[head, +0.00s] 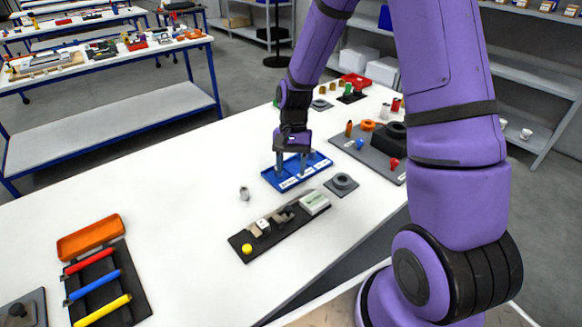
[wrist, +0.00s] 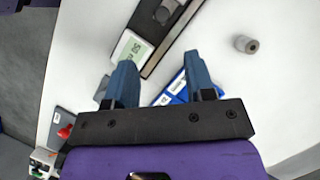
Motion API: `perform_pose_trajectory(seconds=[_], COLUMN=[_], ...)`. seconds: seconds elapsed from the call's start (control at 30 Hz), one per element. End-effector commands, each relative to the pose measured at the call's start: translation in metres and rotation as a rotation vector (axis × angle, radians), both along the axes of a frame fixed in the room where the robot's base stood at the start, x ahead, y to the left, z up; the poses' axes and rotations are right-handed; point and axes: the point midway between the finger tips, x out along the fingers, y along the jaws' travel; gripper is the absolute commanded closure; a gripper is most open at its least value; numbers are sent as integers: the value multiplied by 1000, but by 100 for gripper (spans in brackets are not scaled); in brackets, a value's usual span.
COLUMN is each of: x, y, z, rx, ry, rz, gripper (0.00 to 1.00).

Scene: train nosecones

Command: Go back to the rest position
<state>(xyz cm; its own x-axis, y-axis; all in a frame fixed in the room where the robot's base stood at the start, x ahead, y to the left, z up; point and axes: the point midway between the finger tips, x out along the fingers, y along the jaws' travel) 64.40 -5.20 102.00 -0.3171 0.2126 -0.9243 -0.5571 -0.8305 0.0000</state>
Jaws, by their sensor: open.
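My gripper (head: 291,166) is on my purple arm, above the blue tray (head: 314,174) with white labels on the white table (head: 150,205). In the wrist view its two blue-grey fingers (wrist: 160,82) stand well apart with nothing between them. Part of the blue tray (wrist: 178,86) shows between and behind the fingers. Whether the fingertips touch the tray is hard to tell. A small grey cylinder (head: 244,193) stands on the table left of the tray, and it also shows in the wrist view (wrist: 245,44).
A black strip (head: 262,243) with a yellow button and a white display lies in front of the tray. A grey board (head: 372,160) with colored parts lies to the right. Red, blue and yellow tools lie in a black holder (head: 133,283) at front left. The table's middle left is clear.

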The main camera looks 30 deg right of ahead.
Motion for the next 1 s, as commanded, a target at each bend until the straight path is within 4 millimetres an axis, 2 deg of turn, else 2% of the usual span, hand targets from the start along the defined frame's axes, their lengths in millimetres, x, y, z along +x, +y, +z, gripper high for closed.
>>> perform_pose_trajectory(seconds=[0.27,0.37,0.47,0.67,1.0], x=[0,-1,-2,-13,-44], y=[0,-1,-2,-5,-7], z=[1,9,26,75,151], rx=[-1,-6,-17,-50,-103], ry=[-2,-17,-51,-147,-310], rz=[1,11,34,103,221], gripper=[50,50,50,50,50])
